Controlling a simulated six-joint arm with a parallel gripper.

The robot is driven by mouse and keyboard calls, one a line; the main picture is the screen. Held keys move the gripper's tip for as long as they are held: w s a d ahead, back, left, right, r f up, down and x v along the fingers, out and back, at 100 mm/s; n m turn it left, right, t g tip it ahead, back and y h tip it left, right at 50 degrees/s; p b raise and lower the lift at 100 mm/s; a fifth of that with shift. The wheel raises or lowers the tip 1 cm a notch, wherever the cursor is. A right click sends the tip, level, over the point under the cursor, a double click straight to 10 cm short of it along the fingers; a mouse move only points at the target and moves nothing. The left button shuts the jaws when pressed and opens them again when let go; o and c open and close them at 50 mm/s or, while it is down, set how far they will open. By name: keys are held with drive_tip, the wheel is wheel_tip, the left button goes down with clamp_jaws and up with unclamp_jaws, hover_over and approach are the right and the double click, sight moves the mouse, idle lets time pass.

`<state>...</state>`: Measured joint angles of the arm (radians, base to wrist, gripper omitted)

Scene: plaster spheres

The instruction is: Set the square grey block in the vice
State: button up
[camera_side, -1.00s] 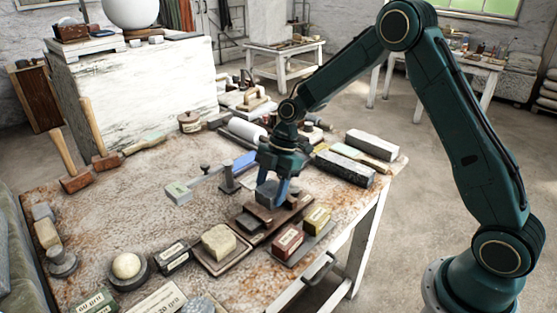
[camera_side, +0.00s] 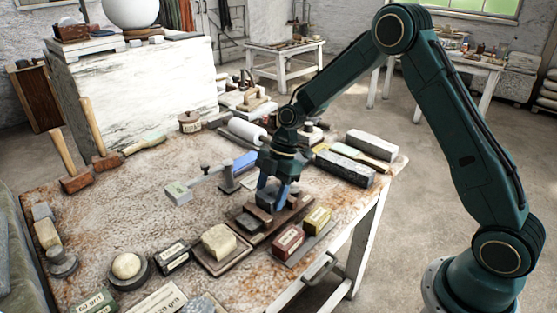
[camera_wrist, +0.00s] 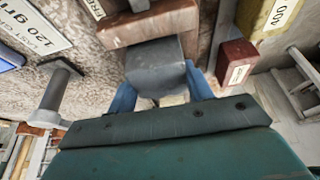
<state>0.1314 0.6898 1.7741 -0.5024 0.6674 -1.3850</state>
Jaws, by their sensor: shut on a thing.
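The square grey block (camera_wrist: 154,66) is between the blue fingers of my gripper (camera_wrist: 160,92) in the wrist view. In the side view the block (camera_side: 265,199) shows as a small grey piece low between my fingers, partly hidden by them. My gripper (camera_side: 272,190) is shut on it and points down at the vice (camera_side: 250,222), a dark, low fixture with a brown base near the table's front right edge. The block is at the vice's jaws. I cannot tell whether it rests on the vice bed.
A red box (camera_side: 288,242) and a yellow box (camera_side: 317,220) stand right of the vice. A tan stone on a tray (camera_side: 219,241) stands to its front left. Long grey stones (camera_side: 345,169) lie behind right.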

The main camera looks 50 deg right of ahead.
drive_tip(key=shift+f, duration=0.9)
idle(0.4)
drive_tip(key=o, duration=1.3)
drive_tip(key=shift+r, duration=0.15)
drive_tip(key=shift+r, duration=1.85)
drive_tip(key=shift+r, duration=0.1)
